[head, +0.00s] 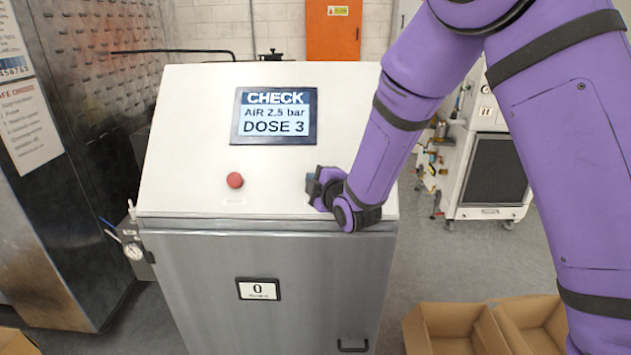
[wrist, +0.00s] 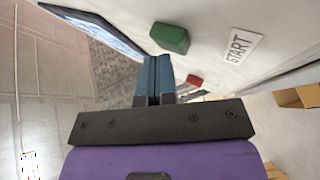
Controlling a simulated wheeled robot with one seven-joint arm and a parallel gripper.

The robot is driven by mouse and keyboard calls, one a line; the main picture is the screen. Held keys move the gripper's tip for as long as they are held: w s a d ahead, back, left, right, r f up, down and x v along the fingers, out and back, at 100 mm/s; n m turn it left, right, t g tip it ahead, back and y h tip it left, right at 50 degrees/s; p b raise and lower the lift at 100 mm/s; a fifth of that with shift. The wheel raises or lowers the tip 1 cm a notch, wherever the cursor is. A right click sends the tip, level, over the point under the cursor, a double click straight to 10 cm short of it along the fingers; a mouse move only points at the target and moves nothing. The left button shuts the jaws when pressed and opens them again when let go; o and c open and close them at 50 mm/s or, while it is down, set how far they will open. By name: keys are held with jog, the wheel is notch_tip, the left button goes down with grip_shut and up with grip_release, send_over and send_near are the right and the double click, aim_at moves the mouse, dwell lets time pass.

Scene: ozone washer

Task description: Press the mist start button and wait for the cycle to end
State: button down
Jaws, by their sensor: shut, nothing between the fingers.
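The washer (head: 185,130) has a sloped white panel with a display (head: 275,116) reading "CHECK, AIR 2,5 bar, DOSE 3". The wrist view shows a green button (wrist: 170,38) beside a "START" label (wrist: 238,47). In the head view that button is hidden behind my gripper (head: 312,188). A red button (head: 235,180) sits left of my gripper; it also shows in the wrist view (wrist: 194,81). My gripper (wrist: 154,62) is shut and empty, its tips close to the panel beside the green button. I cannot tell whether they touch the panel.
A counter plate (head: 258,289) reading 0 is on the washer's grey front, with a handle (head: 352,345) below right. A gauge (head: 134,251) sticks out at its left. Open cardboard boxes (head: 418,335) stand at the lower right. A white machine (head: 490,165) stands behind.

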jog(key=shift+s+r, duration=0.5)
jog(key=shift+r, duration=0.1)
jog(key=shift+s+r, duration=1.7)
jog(key=shift+s, duration=0.1)
jog(key=s+d+r+m+g+h, duration=0.2)
jog(key=s+d+r+m, duration=0.3)
jog(key=d, duration=0.4)
jog(key=s+d+r+m+g+h, duration=0.25)
jog(key=s+d+r+m, duration=0.3)
jog(key=d, duration=0.35)
jog(key=s+d+r+m+g+h, duration=0.1)
jog(key=s+d+m, duration=0.3)
jog(key=s, duration=0.7)
jog(key=s+d+r+m+g+h, duration=0.1)
jog(key=s+d+m+g+h, duration=0.1)
jog(key=s+d+m+g, duration=0.2)
jog(key=s+d+m, duration=0.1)
jog(key=s+d, duration=0.2)
jog(key=s, duration=0.4)
jog(key=shift+d, duration=0.15)
jog(key=shift+r+m, duration=0.1)
jog(key=shift+m, duration=0.15)
dwell(1.2)
